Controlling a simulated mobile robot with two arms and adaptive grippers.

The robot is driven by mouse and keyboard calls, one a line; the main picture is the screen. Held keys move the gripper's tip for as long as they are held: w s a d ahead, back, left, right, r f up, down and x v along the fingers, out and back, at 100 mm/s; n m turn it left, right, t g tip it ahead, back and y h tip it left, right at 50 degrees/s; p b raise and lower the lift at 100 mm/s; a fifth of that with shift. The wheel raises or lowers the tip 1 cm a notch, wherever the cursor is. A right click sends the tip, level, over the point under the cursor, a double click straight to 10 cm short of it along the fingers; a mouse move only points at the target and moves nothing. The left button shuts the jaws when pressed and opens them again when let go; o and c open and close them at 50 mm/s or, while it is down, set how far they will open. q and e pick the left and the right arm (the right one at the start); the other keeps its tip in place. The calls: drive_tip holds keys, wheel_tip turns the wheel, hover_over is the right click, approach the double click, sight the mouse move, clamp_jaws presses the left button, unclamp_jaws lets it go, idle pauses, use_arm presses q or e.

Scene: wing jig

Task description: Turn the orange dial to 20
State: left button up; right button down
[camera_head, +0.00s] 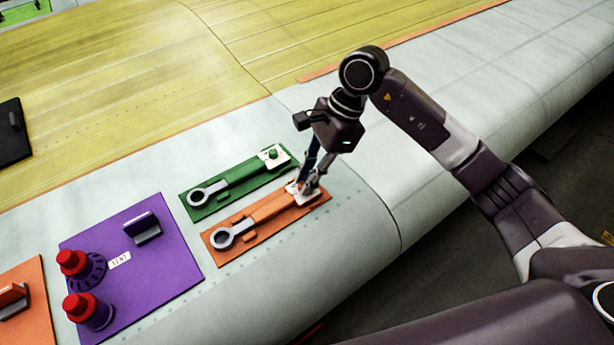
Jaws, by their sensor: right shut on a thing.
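An orange panel (225,256) lies on the pale wing surface and carries an orange-handled wrench (272,206) with a grey ring end at the left. A white plate (312,197) is at the wrench's right end. My right gripper (303,190) reaches down onto that plate from above, its fingers shut on the orange dial there. The fingers hide the dial, and I cannot read its setting or any number. My left gripper is not in view.
A green panel with a similar wrench (235,175) and a green knob (272,153) lies just behind. A purple panel (165,265) with two red-topped knobs (80,262) is at the left. Another orange panel (30,325) is at the far left edge. The wing surface to the right is clear.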

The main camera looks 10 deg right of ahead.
drive_tip(key=shift+f+m+b, duration=0.15)
drive_tip(key=shift+m+b, duration=0.35)
drive_tip(key=shift+b, duration=0.3)
drive_tip(key=m+t+b, duration=0.1)
drive_tip(key=m+b, duration=0.1)
drive_tip(key=m+t+b, duration=0.1)
drive_tip(key=m+b, duration=0.1)
drive_tip(key=b, duration=0.1)
drive_tip(key=m+t+b, duration=0.1)
drive_tip(key=m+b, duration=0.1)
drive_tip(key=b, duration=0.1)
drive_tip(key=shift+s+a+m, duration=0.1)
drive_tip(key=shift+s+m, duration=0.2)
drive_tip(key=shift+s+a+m+t+h+b, duration=0.1)
drive_tip(key=shift+m+t+h+b, duration=0.25)
drive_tip(key=shift+m+b, duration=0.65)
drive_tip(key=shift+m+t+h+b, duration=0.25)
drive_tip(key=shift+m+h+b, duration=0.2)
drive_tip(key=shift+m+b, duration=0.5)
drive_tip(key=shift+r+m, duration=0.2)
drive_tip(key=shift+m, duration=0.05)
drive_tip(key=c, duration=1.8)
unclamp_jaws()
drive_tip(key=shift+c, duration=0.2)
drive_tip(key=shift+r, duration=0.1)
